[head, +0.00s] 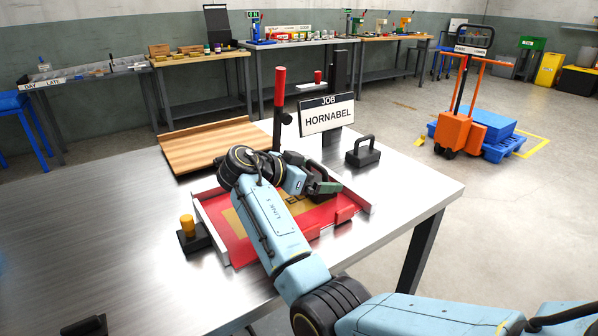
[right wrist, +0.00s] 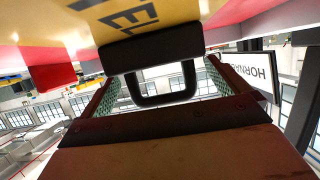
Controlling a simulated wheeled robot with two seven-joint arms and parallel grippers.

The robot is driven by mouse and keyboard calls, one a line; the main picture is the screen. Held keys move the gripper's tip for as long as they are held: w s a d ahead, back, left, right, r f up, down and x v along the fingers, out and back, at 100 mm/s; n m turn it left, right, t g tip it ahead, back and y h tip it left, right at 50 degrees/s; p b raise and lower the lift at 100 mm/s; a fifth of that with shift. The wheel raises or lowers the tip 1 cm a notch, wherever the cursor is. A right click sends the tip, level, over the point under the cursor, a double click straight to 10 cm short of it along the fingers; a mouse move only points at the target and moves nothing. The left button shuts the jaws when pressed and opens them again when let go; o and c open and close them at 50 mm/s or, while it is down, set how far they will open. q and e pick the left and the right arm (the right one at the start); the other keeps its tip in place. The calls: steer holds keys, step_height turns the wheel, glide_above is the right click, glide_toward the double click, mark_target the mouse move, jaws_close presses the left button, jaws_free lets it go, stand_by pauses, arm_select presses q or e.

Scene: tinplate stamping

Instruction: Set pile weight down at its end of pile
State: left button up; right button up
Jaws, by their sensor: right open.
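In the right wrist view a black pile weight (right wrist: 150,54) with a loop handle stands against the lettered yellow sheet (right wrist: 85,18); the picture is upside down. Its handle lies between the two green-padded fingers of my right gripper (right wrist: 165,92), with a gap on each side. The right gripper (head: 322,184) is open over the right part of the red tray (head: 238,248) in the head view, and it hides most of that weight there. The yellow sheet (head: 240,219) lies in the tray. A similar black handled weight (head: 362,156) stands on the table behind. My left gripper is out of view.
A job sign (head: 326,116) on a black post and a red-handled lever (head: 279,90) stand behind the tray. A wooden board (head: 205,146) lies back left. The left tabletop (head: 100,225) is mostly clear.

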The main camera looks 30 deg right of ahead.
steer(key=shift+a+r+p, duration=0.1)
steer(key=shift+a+p, duration=0.1)
steer(key=shift+p, duration=0.25)
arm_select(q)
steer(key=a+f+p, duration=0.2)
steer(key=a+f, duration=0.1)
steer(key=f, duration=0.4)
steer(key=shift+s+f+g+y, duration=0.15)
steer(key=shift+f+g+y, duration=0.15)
arm_select(e)
steer(key=v, duration=1.1)
steer(key=shift+a+r, duration=0.25)
steer(key=shift+r, duration=0.1)
